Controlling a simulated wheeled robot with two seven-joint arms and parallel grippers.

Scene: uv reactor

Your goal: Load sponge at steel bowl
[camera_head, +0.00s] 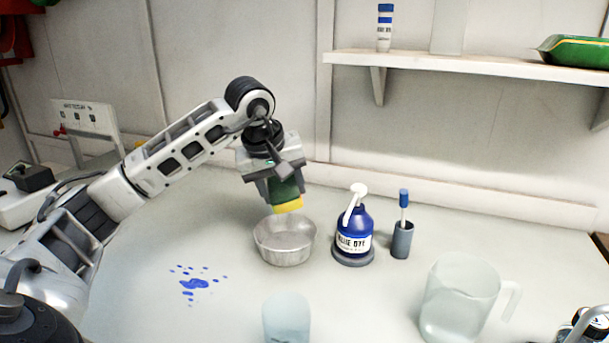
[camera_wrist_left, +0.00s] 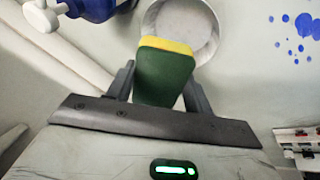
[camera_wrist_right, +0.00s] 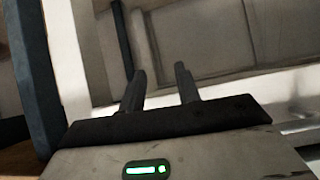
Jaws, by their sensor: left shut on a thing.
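The sponge (camera_head: 288,205) is green with a yellow layer at its lower end. My left gripper (camera_head: 285,190) is shut on it and holds it above the steel bowl (camera_head: 285,243), apart from the bowl in the head view. In the left wrist view the sponge (camera_wrist_left: 163,76) sits between the fingers of my left gripper (camera_wrist_left: 158,88), its yellow end overlapping the view of the bowl (camera_wrist_left: 206,30). The bowl is round, silver and looks empty. In the right wrist view my right gripper (camera_wrist_right: 160,88) has its fingers apart with nothing between them.
A blue dye bottle (camera_head: 354,228) with a white pump stands right of the bowl, beside a grey holder (camera_head: 402,240) with a blue-capped stick. A clear pitcher (camera_head: 455,300) and a frosted cup (camera_head: 286,318) stand nearer. Blue spots (camera_head: 195,283) mark the table left of the bowl.

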